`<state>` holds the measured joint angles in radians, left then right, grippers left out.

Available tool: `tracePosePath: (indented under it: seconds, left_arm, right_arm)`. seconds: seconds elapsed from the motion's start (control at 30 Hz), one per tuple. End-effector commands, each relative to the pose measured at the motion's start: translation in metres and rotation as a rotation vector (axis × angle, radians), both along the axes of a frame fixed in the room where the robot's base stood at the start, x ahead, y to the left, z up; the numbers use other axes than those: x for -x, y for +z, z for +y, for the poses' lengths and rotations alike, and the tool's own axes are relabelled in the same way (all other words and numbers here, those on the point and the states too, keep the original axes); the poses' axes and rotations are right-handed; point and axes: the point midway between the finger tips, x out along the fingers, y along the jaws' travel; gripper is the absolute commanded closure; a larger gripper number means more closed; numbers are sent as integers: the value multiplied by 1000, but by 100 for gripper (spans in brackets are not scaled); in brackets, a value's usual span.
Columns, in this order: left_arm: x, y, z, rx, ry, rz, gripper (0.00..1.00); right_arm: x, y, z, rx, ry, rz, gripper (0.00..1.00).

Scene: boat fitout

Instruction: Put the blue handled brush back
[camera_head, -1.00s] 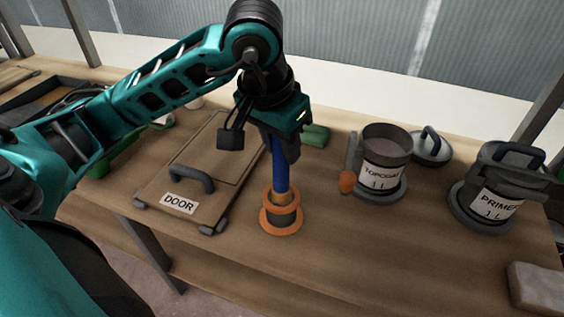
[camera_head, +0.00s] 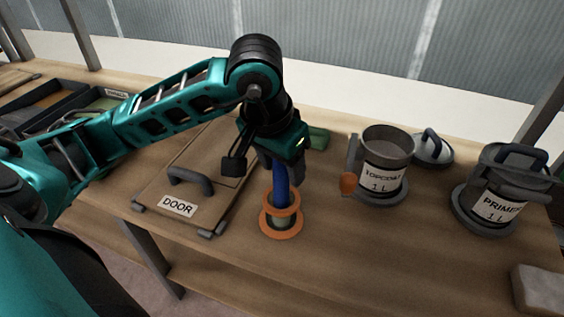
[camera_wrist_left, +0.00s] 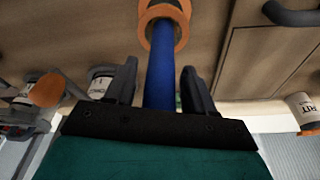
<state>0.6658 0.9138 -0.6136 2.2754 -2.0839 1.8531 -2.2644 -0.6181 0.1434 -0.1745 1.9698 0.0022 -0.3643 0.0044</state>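The blue handle (camera_head: 281,188) of the brush stands nearly upright at an orange-ringed spool-like holder (camera_head: 282,231) on the bench. Its lower end appears to go into the upper ring; the brush head is not visible. In the left wrist view the blue handle (camera_wrist_left: 160,75) runs between the two dark fingers of my left gripper (camera_wrist_left: 160,85), with a gap on each side. The gripper is open around the handle. In the head view the left gripper (camera_head: 280,165) hides the handle's upper end. My right gripper is out of view.
A panel marked DOOR (camera_head: 165,192) with a grey handle lies left of the holder. An open TOPCOAT can (camera_head: 383,178), a loose grey lid (camera_head: 433,148) and a closed PRIMER can (camera_head: 497,207) stand to the right. A green block (camera_head: 318,138) lies behind. The bench front is clear.

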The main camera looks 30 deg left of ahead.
Motion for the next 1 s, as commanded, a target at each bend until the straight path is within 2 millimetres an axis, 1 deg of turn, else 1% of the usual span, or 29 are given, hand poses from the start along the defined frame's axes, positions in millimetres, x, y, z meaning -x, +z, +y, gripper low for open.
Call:
tracePosePath:
  seconds: [0.23, 0.33, 0.37, 0.47, 0.6, 0.8, 0.9, 1.0]
  left_arm:
    - [0, 1, 0, 0, 0, 1, 46]
    - [0, 5, 0, 1, 0, 1, 46]
    - [0, 8, 0, 0, 0, -1, 46]
    - [4, 26, 1, 0, 0, -8, 46]
    - [12, 58, 2, -1, 0, -9, 46]
    - [23, 98, 2, -1, -1, -5, 46]
    - [26, 110, 3, -2, 0, -4, 46]
    - [28, 117, 3, -1, 0, -3, 46]
  right_arm:
    - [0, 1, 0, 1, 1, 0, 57]
    - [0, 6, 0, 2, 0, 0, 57]
    - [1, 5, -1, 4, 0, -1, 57]
    - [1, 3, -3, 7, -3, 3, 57]
    - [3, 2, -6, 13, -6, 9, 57]
    - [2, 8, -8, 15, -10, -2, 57]
    - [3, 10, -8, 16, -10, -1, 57]
    - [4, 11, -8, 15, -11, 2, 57]
